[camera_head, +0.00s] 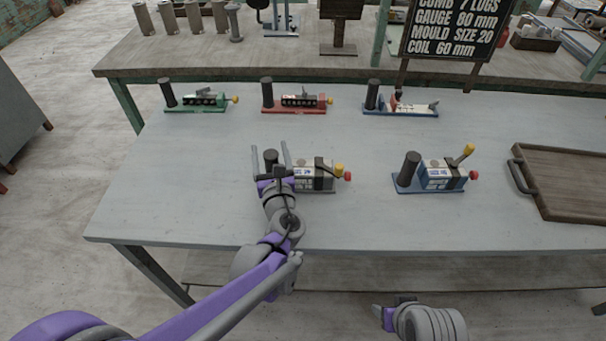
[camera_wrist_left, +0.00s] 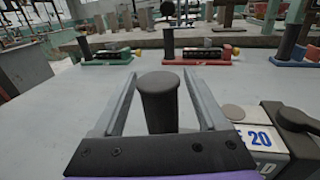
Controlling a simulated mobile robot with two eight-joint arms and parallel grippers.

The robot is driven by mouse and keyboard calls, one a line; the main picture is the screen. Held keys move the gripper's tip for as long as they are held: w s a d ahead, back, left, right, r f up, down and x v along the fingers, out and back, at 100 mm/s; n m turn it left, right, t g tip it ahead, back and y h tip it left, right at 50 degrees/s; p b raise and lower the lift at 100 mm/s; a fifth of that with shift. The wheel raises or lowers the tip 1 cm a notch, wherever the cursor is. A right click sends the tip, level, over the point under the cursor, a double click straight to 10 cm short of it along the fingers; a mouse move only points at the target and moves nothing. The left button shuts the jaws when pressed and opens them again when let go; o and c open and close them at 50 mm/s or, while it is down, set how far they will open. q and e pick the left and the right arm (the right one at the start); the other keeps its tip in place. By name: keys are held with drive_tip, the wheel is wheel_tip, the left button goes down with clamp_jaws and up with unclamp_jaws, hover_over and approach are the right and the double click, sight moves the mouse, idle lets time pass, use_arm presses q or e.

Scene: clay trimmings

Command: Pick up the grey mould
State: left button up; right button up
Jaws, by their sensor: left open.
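The grey mould (camera_head: 315,176) is on the near part of the table, partly behind my left gripper. It has a white and black block with a yellow knob and a red knob, and an upright black post (camera_head: 271,157) at its left end. My left gripper (camera_head: 269,146) is open, with one finger on each side of the post. In the left wrist view the post (camera_wrist_left: 158,102) stands between the spread fingers, and a gap shows on both sides. The mould's block (camera_wrist_left: 262,140) is at right there, reading "20". My right gripper (camera_head: 384,316) is low, in front of the table; its jaws are unclear.
A blue mould (camera_head: 437,174) is to the right, with a wooden tray (camera_head: 570,165) beyond it. Green (camera_head: 205,100), red (camera_head: 300,101) and blue (camera_head: 400,106) devices stand in the back row. A sign (camera_head: 455,28) stands behind. Table left of my gripper is clear.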

use_arm(q)
clamp_jaws()
idle(1.4)
